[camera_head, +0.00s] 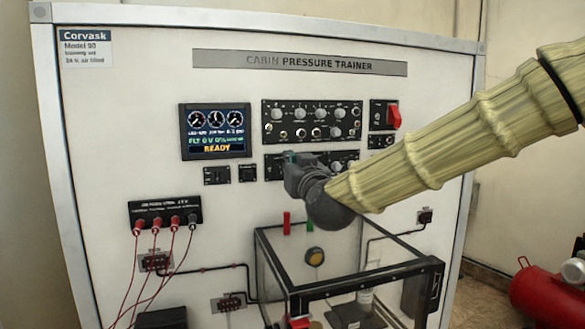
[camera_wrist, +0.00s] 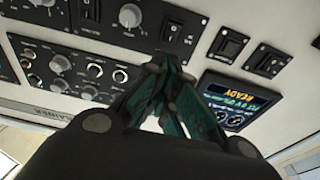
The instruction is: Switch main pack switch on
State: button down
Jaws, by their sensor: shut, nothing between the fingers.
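My gripper (camera_head: 291,158) is in front of the left part of the lower control panel (camera_head: 345,160) in the head view and covers part of it. In the wrist view my gripper (camera_wrist: 166,64) has its dark green fingers shut and empty, their tips near a black rocker switch (camera_wrist: 173,38). I cannot tell whether they touch it. Two more black rocker switches, one (camera_wrist: 229,45) nearer and one (camera_wrist: 268,60) farther, sit on separate small plates. The labels are too small to read, so I cannot tell which one is the main pack switch, or its position.
A display (camera_head: 216,131) reads READY. The upper knob panel (camera_head: 312,122) and a red switch cover (camera_head: 394,115) are on the board. Red leads (camera_head: 137,255) hang at lower left. A clear box with a black frame (camera_head: 355,283) stands out below my gripper.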

jog(key=r+b+v, duration=0.2)
jog(key=b+v, duration=0.2)
jog(key=v, duration=0.5)
jog(key=shift+s, duration=0.45)
jog(key=shift+d+r, duration=0.1)
jog(key=shift+r, duration=0.05)
jog(key=shift+d, duration=0.1)
